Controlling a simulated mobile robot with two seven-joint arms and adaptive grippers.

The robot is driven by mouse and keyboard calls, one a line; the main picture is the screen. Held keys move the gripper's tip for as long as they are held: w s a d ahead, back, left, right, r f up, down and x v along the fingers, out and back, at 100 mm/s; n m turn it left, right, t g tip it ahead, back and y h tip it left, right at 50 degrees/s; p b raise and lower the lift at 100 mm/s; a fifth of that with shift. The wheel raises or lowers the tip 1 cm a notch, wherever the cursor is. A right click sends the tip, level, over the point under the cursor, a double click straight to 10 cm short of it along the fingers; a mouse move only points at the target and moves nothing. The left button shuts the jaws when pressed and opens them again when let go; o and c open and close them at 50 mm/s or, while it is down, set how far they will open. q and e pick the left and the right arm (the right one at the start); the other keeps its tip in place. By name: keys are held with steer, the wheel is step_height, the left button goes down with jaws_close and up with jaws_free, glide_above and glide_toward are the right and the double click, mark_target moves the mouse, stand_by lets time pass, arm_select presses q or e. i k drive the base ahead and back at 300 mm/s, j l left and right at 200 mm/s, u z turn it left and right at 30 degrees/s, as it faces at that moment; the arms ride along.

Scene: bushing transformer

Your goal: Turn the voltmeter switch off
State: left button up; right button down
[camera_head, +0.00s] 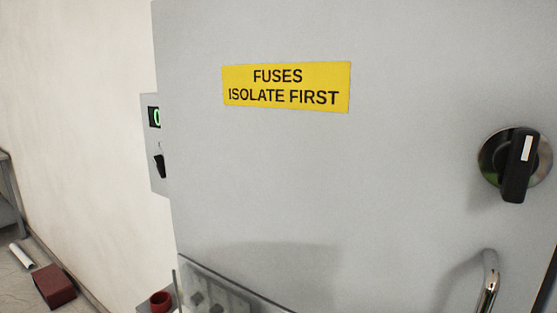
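A small black switch (160,165) sits on a narrow grey panel (148,149) at the left, partly hidden behind the edge of a large grey door (330,180). Above it is a dark display (154,117) with a green lit digit that looks like 0, also cut off by the door. The switch's lever is slightly tilted; I cannot read its position. A larger black rotary knob (517,166) with a white mark at its top sits on a round metal plate on the right of the door. Neither of my grippers is in view.
The door carries a yellow label (286,87) reading "FUSES ISOLATE FIRST" and a metal handle (489,282). Below are a clear cover (215,291) and a red cup-like part (161,301). A dark red block (55,287) and a white tube (22,256) lie on the floor.

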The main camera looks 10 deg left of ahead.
mark_target(159, 161)
steer(key=k+j+u, duration=0.1)
steer(key=u, duration=0.25)
steer(key=j+u, duration=0.4)
steer(key=l, duration=0.1)
